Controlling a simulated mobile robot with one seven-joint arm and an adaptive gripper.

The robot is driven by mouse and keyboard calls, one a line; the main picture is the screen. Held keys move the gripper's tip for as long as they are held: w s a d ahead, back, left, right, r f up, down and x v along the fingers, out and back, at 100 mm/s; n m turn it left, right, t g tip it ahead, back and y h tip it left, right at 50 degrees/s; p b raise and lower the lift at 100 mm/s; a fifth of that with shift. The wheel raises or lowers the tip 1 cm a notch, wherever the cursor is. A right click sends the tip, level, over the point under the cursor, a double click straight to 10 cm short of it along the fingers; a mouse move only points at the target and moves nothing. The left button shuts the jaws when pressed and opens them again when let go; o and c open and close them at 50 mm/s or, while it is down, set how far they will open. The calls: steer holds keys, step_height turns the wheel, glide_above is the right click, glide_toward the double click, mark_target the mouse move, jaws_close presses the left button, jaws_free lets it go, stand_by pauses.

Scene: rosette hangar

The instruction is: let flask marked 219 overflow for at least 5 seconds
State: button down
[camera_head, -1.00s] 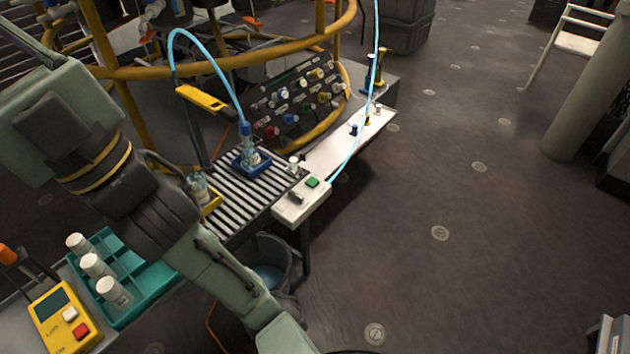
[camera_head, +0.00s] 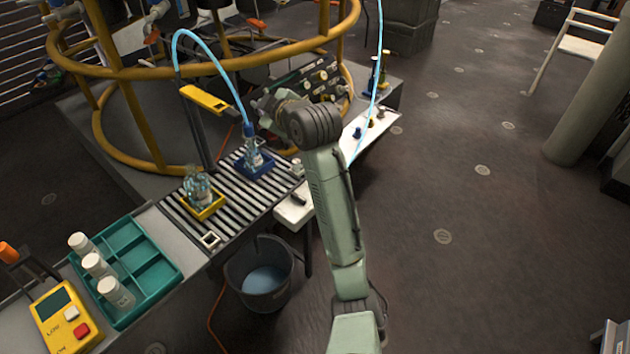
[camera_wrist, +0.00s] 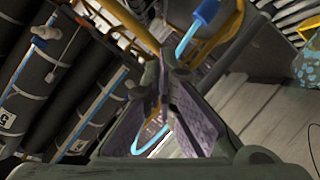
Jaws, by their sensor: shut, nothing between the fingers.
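A clear flask (camera_head: 254,160) stands in a blue holder (camera_head: 256,172) on the slatted rack, under the nozzle (camera_head: 248,130) of a light-blue hose. A second clear flask (camera_head: 198,186) stands in a yellow holder (camera_head: 212,209) nearer the front. No flask number is legible, so I cannot tell which is 219. No overflow is visible. My gripper (camera_wrist: 164,80) is shut and empty in the wrist view. In the head view my arm hides its fingers, behind the rack's right end. A white control box (camera_head: 293,211) is partly hidden behind my arm.
A bucket with bluish liquid (camera_head: 264,279) stands below the rack. A teal tray (camera_head: 150,262) with white bottles and a yellow device (camera_head: 62,318) are at left. A yellow rail (camera_head: 215,65) curves behind the rack. Open floor lies at right.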

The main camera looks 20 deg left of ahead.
steer(key=w+d+f+g+h, duration=0.2)
steer(key=d+f+g+h, duration=0.1)
steer(key=d+f, duration=0.7)
steer(key=shift+w+d+f+n+h, duration=0.25)
steer(key=shift+d+f+n+h, duration=0.1)
steer(key=shift+f, duration=0.2)
step_height(320, 180, down, 8)
steer(key=b, duration=0.6)
steer(key=shift+r, duration=0.2)
steer(key=shift+f+b, duration=0.4)
steer(key=shift+f, duration=0.2)
steer(key=shift+f, duration=0.1)
steer(key=shift+f, duration=0.3)
steer(key=shift+f+b, duration=0.45)
stand_by(3.8)
